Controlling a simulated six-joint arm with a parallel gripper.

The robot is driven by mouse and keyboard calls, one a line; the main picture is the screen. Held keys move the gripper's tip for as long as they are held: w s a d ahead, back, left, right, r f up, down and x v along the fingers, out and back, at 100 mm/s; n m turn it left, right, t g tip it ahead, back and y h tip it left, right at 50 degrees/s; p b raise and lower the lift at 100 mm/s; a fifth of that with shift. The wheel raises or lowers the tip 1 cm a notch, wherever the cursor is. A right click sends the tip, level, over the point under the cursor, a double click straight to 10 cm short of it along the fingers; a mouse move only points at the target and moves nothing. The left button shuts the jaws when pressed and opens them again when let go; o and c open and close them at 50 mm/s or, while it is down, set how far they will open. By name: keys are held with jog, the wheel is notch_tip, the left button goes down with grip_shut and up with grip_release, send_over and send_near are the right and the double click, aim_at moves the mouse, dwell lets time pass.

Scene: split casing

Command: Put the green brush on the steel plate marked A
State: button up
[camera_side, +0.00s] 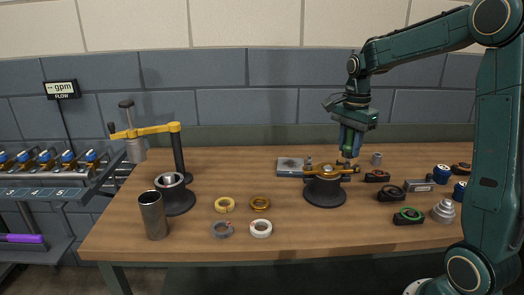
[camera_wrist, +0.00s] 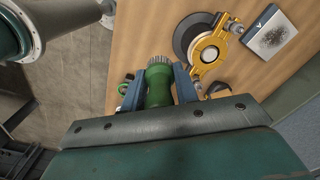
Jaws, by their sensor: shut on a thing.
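In the wrist view my gripper (camera_wrist: 158,85) is shut on the green brush (camera_wrist: 158,78), with a blue-grey finger on each side of its round green body. The steel plate (camera_side: 290,166) lies flat on the bench, left of and behind that stand. In the wrist view the plate (camera_wrist: 270,36) is at the upper right, with dark specks on it and a small mark too blurred to read.
The yellow casing (camera_side: 323,170) on its stand is close to my gripper and near the plate. Several dark parts and small fittings crowd the bench's right side. Loose rings (camera_side: 261,228), a steel cup (camera_side: 153,215) and a yellow-armed post (camera_side: 178,160) stand left. The bench behind the rings is clear.

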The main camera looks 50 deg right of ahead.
jog(key=w+d+f+m, duration=0.1)
jog(key=w+d, duration=0.3)
jog(key=w, duration=0.3)
jog(key=w+d+f, duration=0.1)
jog(key=w+d, duration=0.2)
jog(key=w, duration=0.3)
jog(key=m, duration=0.1)
send_over(300, 169)
notch_tip(300, 169, down, 9)
jog(key=shift+r, duration=0.2)
jog(key=shift+f, duration=0.1)
jog(key=shift+f, duration=3.9)
jog(key=shift+f, duration=0.15)
jog(key=o, duration=1)
